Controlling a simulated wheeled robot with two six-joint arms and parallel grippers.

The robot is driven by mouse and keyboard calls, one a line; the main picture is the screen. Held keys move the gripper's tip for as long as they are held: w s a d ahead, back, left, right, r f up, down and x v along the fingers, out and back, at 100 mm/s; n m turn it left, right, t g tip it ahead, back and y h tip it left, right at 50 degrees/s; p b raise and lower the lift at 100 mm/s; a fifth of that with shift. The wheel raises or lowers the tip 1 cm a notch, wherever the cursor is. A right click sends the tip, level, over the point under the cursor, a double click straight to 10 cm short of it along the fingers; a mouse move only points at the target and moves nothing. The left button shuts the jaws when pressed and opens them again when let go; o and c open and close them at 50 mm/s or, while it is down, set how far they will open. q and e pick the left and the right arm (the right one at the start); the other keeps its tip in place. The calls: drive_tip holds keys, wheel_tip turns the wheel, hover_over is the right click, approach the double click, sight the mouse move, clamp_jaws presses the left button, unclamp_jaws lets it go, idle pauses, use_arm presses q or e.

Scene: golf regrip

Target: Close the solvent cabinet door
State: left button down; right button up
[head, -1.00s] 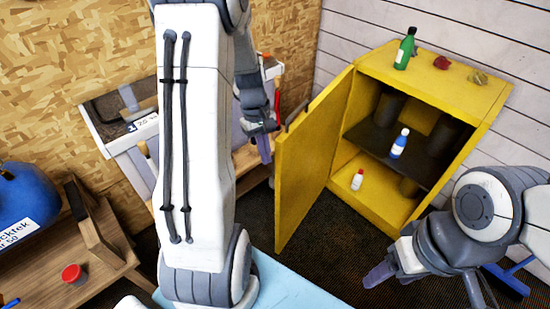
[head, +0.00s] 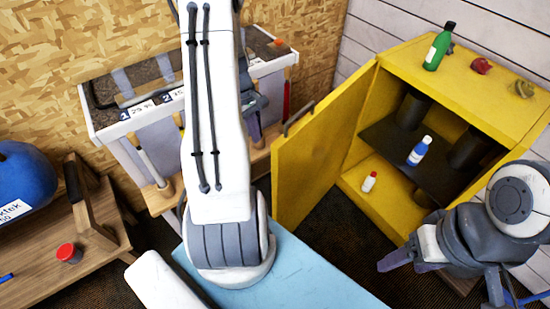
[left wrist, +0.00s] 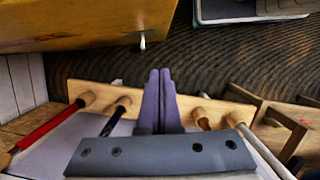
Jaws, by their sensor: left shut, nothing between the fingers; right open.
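The yellow solvent cabinet (head: 475,85) stands at the right with its door (head: 315,155) swung wide open toward the left. A grey handle (head: 298,117) sits near the door's free edge. My left gripper (head: 256,132) is left of the door, apart from it and partly hidden behind my arm. In the left wrist view its purple fingers (left wrist: 158,90) are shut with nothing between them. A yellow panel (left wrist: 80,22), apparently the door, is at the top there, with a small pale handle end (left wrist: 142,41). My right gripper (head: 412,262) is open and empty below the cabinet's front.
Inside the cabinet are a blue bottle (head: 419,151), a small white bottle with red cap (head: 369,182) and dark cans. A green bottle (head: 438,48) and two small lumps stand on top. A grip rack (head: 150,130) is behind my left arm. A light-blue surface (head: 300,275) lies in front.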

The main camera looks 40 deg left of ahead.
use_arm(q)
drive_tip(key=d+f, duration=0.6)
drive_tip(key=f, duration=0.2)
drive_tip(key=shift+d+f+p, duration=0.15)
drive_tip(key=shift+f+p, duration=0.15)
drive_tip(key=shift+p, duration=0.15)
